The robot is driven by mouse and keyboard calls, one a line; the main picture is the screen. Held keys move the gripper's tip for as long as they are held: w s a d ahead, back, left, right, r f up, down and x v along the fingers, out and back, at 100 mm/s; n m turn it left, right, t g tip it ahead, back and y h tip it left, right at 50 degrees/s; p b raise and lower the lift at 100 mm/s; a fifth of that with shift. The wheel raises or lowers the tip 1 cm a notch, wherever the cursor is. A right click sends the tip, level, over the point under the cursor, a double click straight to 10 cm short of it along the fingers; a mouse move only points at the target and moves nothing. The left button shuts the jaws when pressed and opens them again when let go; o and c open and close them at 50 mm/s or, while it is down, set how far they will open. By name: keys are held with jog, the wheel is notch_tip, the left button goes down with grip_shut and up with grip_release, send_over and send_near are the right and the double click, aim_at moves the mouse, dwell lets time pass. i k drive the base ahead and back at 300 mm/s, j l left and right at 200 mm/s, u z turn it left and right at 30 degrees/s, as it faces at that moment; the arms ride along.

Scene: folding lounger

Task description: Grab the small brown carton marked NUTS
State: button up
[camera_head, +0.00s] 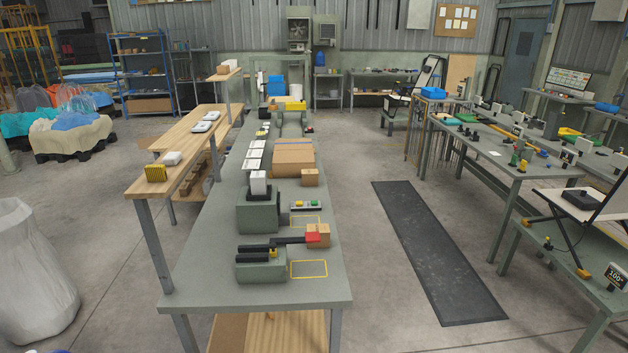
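Two small brown cartons stand on the long grey-green bench (200,285). The nearer small carton (319,236) sits beside a green-grey block fixture (262,266), with a red piece against its left side. The farther small carton (310,178) stands beside a larger brown carton (293,156). No lettering is readable at this size, so I cannot tell which is marked NUTS. My gripper is not in view.
Yellow outlined rectangles (309,269) mark the bench top. A second green block (258,209) holds white pieces. A wooden side table (180,150) adjoins on the left. A dark floor mat (440,255) lies in the open aisle to the right.

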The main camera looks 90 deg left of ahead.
aim_at(309, 177)
jog(key=u, duration=3.2)
jog(key=i+l+z, duration=0.25)
jog(key=i+z, duration=0.15)
jog(key=i+l+z, duration=0.15)
jog(key=i+z, duration=0.25)
jog(key=i+l+z, duration=0.15)
jog(key=i+z, duration=0.2)
jog(key=i, duration=0.25)
jog(key=i+z, duration=0.3)
jog(key=i, duration=0.3)
jog(key=i+u, duration=0.5)
jog(key=i, duration=0.15)
jog(key=i+l+u, duration=0.25)
jog(key=i+u, duration=0.6)
jog(key=u, duration=0.15)
jog(key=i+u, duration=0.45)
jog(key=i+l+u, duration=0.2)
jog(key=u, duration=0.3)
jog(key=i+l+u, duration=0.25)
jog(key=u, duration=0.2)
jog(key=i+l+u, duration=0.2)
jog(key=l+u, duration=0.3)
jog(key=i+l+u, duration=0.15)
jog(key=l+u, duration=0.3)
jog(key=i+l+u, duration=0.15)
jog(key=l+u, duration=0.7)
jog(key=i+l+u, duration=0.1)
jog(key=l+u, duration=0.7)
jog(key=k+j, duration=0.05)
